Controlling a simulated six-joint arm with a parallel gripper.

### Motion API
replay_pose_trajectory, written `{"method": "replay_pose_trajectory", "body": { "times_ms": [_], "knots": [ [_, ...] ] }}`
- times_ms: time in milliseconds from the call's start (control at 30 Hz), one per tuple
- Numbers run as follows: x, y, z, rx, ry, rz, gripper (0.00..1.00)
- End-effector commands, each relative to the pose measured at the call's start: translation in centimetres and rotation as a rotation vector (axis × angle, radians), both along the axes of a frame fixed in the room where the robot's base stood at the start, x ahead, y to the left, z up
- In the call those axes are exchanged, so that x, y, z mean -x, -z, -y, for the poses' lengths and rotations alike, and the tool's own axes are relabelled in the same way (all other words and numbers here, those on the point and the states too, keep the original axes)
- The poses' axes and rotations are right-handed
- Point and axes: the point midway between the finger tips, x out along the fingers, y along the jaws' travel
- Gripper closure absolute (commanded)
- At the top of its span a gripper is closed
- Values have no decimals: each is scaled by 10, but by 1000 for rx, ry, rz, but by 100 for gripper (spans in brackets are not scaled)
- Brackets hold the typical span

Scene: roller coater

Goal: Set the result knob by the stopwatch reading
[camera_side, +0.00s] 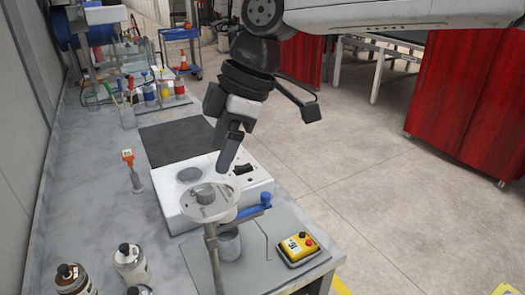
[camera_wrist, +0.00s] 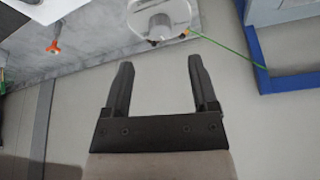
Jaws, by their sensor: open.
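My gripper (camera_side: 226,165) hangs over the bench near the white box in the side view. In the wrist view its two dark fingers (camera_wrist: 160,70) are apart with nothing between them. The white box (camera_side: 262,186) has a dark opening and a pale round disc on its top. A small orange-headed device (camera_side: 128,157) stands on a grey stem to the left; an orange-headed item (camera_wrist: 53,46) also shows in the wrist view. I cannot tell whether this is the stopwatch. No reading is legible, and I cannot pick out the result knob.
A round metal stand (camera_side: 210,203) with a blue-handled lever stands in front of the box. A yellow button box (camera_side: 299,246) lies at the bench's right. Brown-and-white bottles (camera_side: 130,264) stand front left. A dark mat (camera_side: 178,142) lies behind the box.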

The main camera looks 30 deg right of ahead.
Motion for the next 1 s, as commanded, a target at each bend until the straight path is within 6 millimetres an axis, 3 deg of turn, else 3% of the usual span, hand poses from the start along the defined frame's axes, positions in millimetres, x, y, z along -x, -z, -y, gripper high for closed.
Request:
{"method": "replay_pose_trajectory", "body": {
  "times_ms": [500, 967, 1000],
  "knots": [
    [-5, 54, -21, 1, -1, -2, 25],
    [-6, 62, -25, 0, 1, 0, 25],
    [-6, 62, -25, 0, 1, 0, 38]
  ]
}}
